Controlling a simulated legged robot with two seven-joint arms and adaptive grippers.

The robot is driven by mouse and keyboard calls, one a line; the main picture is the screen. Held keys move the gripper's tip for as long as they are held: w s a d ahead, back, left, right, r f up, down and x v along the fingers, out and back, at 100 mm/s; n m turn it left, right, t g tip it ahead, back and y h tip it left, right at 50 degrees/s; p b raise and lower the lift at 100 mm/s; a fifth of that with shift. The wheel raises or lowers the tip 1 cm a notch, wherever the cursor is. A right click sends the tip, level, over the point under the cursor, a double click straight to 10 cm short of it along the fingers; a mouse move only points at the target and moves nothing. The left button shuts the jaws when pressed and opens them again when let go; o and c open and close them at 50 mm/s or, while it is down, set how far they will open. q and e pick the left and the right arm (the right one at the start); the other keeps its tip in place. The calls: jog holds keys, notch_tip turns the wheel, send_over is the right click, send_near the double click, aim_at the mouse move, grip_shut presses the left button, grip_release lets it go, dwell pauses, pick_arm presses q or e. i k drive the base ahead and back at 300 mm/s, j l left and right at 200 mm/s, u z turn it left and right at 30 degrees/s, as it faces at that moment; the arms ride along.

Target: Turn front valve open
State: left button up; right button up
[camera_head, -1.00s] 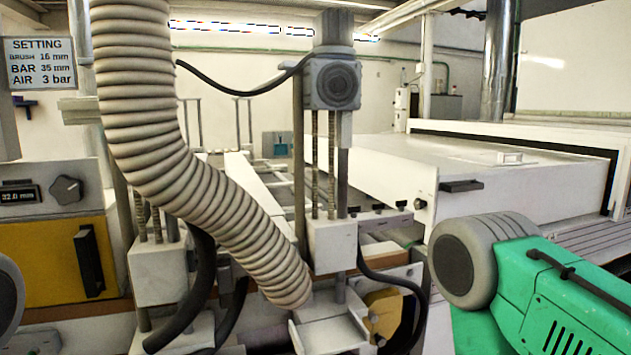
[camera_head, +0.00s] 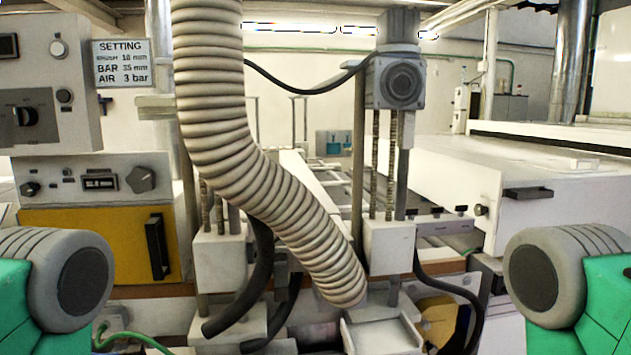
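I cannot pick out the front valve with certainty in the head view. Small yellowish fittings (camera_head: 437,322) show low beside the foot of the hose, partly hidden by a black cable. My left arm's green and grey links show at the lower left edge, and my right arm's at the lower right edge. Neither gripper's fingers are in the picture.
A ribbed beige hose (camera_head: 262,170) hangs across the middle. A control panel with a yellow door (camera_head: 100,245) and a knob (camera_head: 140,179) stands at left. A setting sign (camera_head: 121,64) hangs above it. A white tunnel housing (camera_head: 560,195) is at right.

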aim_at(411, 212)
jog(key=i+l, duration=0.1)
jog(key=l, duration=0.4)
jog(key=i+l+u, duration=0.1)
jog(key=l, duration=0.35)
jog(key=i+l, duration=0.15)
jog(key=l, duration=0.35)
jog(key=u, duration=0.05)
